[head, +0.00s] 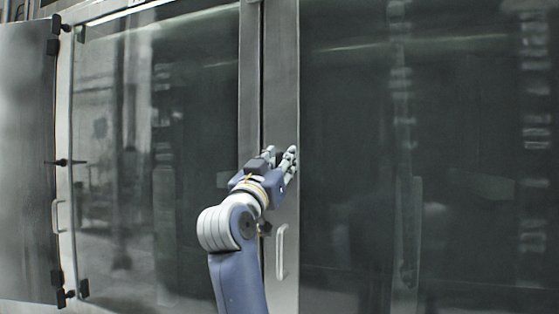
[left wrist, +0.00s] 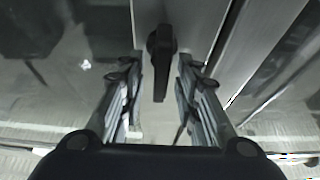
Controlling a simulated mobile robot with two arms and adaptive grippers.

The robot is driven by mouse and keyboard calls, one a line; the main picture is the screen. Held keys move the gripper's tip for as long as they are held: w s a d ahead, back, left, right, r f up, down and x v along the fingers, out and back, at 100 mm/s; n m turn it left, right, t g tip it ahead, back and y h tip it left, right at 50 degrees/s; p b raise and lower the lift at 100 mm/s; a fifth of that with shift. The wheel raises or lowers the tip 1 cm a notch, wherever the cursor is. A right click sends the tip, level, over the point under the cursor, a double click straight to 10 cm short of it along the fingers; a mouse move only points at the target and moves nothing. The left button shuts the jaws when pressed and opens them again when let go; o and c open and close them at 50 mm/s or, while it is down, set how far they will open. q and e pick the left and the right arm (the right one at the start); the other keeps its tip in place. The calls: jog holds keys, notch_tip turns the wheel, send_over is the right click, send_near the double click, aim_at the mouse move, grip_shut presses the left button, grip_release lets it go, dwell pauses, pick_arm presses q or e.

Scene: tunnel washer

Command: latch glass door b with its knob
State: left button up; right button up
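My left gripper (head: 279,155) is raised against the steel strip between the two large glass panes in the head view. In the left wrist view its two fingers (left wrist: 160,78) are open. A black knob (left wrist: 161,48) with a long lever stands on the steel strip between the fingertips, with a gap on both sides. In the head view the fingers mostly hide the knob. A glass door (head: 190,120) lies left of the strip and another glass door (head: 370,150) right of it; no label shows which is b. My right gripper is not in view.
A pale bar handle (head: 281,252) sits on the steel strip below my left gripper. At the far left a steel panel (head: 25,160) stands beside the left glass door, with black hinges (head: 64,295) and a second handle (head: 58,216).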

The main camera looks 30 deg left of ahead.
pick_arm(q)
jog(key=shift+c, duration=0.6)
grip_shut()
